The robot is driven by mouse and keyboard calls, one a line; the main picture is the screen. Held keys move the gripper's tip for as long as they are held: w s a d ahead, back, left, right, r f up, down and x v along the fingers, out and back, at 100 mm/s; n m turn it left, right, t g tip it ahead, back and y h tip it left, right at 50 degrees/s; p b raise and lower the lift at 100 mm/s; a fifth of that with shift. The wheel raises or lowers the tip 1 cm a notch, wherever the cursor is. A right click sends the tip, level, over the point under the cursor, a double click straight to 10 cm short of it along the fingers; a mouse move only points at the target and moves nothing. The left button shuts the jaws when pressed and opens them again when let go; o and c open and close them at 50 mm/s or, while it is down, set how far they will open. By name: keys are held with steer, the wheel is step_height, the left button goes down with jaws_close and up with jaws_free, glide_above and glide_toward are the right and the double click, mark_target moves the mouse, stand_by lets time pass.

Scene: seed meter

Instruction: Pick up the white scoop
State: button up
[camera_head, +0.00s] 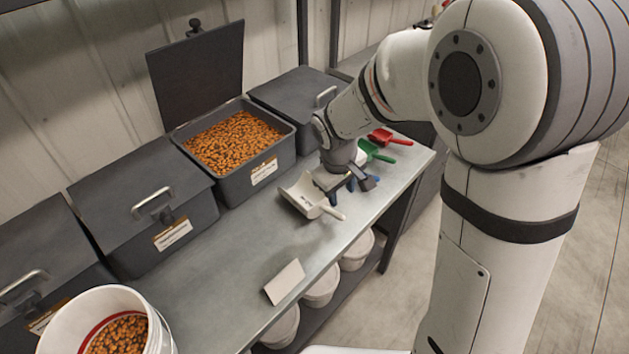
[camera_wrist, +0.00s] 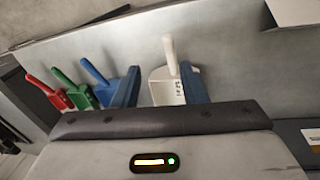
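The white scoop (camera_head: 302,196) lies on the metal bench with its handle pointing toward the front edge. In the wrist view the white scoop (camera_wrist: 160,88) shows partly behind my right-hand finger, its handle extending up the picture. My gripper (camera_head: 352,184) is just above and right of the scoop in the head view. In the wrist view my gripper (camera_wrist: 160,85) has its two blue fingers spread apart with nothing clamped between them. The gap to the scoop is hard to judge.
Green (camera_head: 376,152) and red (camera_head: 388,137) scoops lie to the right; a blue scoop (camera_wrist: 97,73) shows in the wrist view. An open bin of orange pellets (camera_head: 275,167) stands behind. A white card (camera_head: 284,282) and a bucket (camera_head: 158,335) are at the left front.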

mark_target(331, 211)
steer(key=shift+n, duration=0.7)
steer(key=shift+w+a+f+p, duration=0.25)
steer(key=shift+w+a+f, duration=0.15)
steer(key=shift+f, duration=1.5)
steer(key=shift+w+a+f+p, duration=0.25)
steer(key=shift+w+f, duration=0.15)
steer(key=shift+f, duration=1.45)
steer(key=shift+w+a+f+p, duration=0.2)
steer(key=shift+w+a+f, duration=0.2)
steer(key=shift+f, duration=1.5)
steer(key=shift+c, duration=0.5)
jaws_close()
